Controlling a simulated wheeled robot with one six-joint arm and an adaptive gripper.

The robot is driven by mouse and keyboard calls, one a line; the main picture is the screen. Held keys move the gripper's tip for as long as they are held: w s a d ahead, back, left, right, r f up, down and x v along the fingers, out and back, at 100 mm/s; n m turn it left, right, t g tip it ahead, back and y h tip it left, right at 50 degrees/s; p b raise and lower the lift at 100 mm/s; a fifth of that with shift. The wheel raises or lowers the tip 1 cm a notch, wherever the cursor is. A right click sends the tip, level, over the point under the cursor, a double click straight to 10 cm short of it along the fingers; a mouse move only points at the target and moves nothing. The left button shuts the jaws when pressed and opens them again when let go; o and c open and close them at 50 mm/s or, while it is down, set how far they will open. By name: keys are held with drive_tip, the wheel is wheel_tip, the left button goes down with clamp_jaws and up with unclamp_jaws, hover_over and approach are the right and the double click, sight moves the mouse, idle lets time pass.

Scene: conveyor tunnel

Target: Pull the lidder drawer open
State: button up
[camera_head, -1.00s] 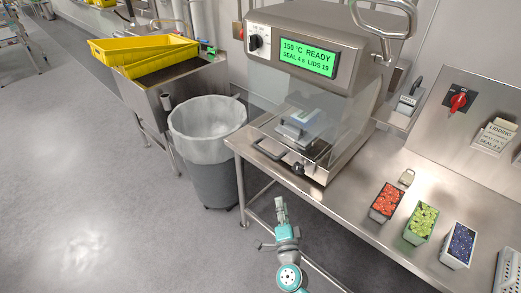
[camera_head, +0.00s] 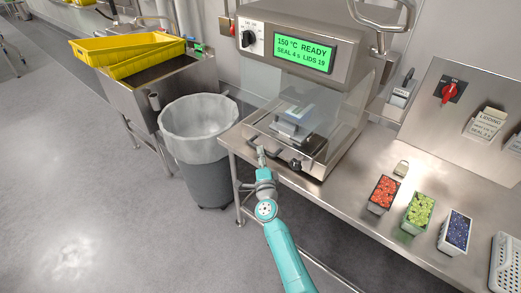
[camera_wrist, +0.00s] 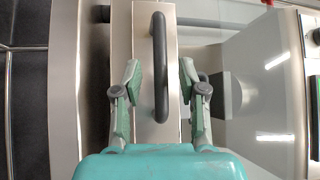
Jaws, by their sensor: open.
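The lidder (camera_head: 330,88) stands on the steel bench, its green screen reading "150 °C READY". Its drawer (camera_head: 316,166) is at the base, below the clear guard. The drawer's dark bar handle (camera_head: 250,143) is partly covered by my gripper (camera_head: 261,155) in the head view. In the wrist view, the handle (camera_wrist: 160,50) appears between the two fingers of my open gripper (camera_wrist: 160,73), with a gap on each side. The pale drawer front (camera_wrist: 143,120) shows behind it. I cannot tell how deep the fingers reach around the bar.
A lined grey bin (camera_head: 205,170) stands left of the bench, close to my arm. A sink with yellow crates (camera_head: 120,50) is farther left. Red, green and blue filled punnets (camera_head: 383,192) stand on the bench at right.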

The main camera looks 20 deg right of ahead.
drive_tip(key=shift+w+d+r, duration=0.1)
drive_tip(key=shift+w+d, duration=0.05)
drive_tip(key=shift+w, duration=0.65)
drive_tip(key=shift+w+d+r, duration=0.1)
drive_tip(key=shift+w, duration=0.65)
drive_tip(key=shift+c, duration=0.2)
clamp_jaws()
